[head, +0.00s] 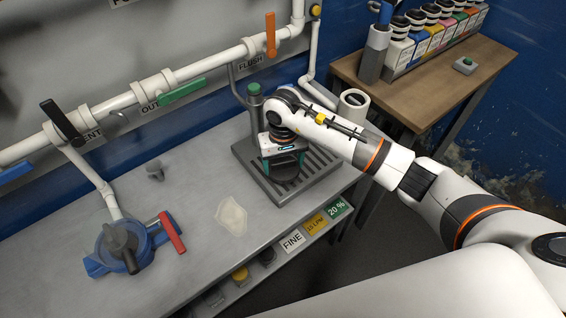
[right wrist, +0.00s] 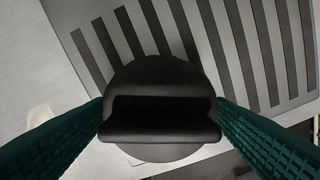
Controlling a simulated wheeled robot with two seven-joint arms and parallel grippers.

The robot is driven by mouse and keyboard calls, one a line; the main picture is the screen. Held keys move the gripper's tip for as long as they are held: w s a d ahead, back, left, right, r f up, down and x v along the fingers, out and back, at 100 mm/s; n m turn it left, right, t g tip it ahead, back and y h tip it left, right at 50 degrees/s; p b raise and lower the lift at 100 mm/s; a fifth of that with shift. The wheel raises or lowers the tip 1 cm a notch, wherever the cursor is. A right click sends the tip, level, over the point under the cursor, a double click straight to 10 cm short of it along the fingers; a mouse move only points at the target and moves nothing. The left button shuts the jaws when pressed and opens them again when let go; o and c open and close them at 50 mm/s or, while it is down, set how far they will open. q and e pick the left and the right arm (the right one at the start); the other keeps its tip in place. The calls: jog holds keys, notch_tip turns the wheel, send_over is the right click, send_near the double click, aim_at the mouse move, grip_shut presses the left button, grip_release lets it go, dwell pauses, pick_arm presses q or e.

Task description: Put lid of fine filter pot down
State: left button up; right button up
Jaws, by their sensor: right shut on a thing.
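My right gripper (head: 283,160) is over the slotted grey tray (head: 243,152) on the bench. It is shut on a round black lid (head: 285,174). In the right wrist view, the lid (right wrist: 160,78) has a raised bar handle, with the green fingers (right wrist: 160,125) at the handle's two ends. The slats of the tray lie beneath it. I cannot tell whether the lid touches the tray. A blue pot (head: 108,262) with a dark grey top piece and a red lever stands at the left of the bench. My left gripper is not in view.
A post with a green top (head: 254,92) stands at the tray's back edge. A pale filter-like sheet (head: 231,216) lies left of the tray. Valved white pipes (head: 205,68) run along the wall. A white cylinder (head: 352,105) stands right of the gripper. The bench's middle is mostly clear.

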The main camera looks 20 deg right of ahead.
jog(key=shift+f, duration=0.8)
jog(key=o, duration=1.1)
jog(key=shift+r, duration=0.3)
notch_tip(320, 180, up, 11)
jog(key=b, duration=0.2)
jog(key=shift+f+b, duration=0.2)
jog(key=shift+b, duration=0.2)
jog(key=shift+r, duration=0.55)
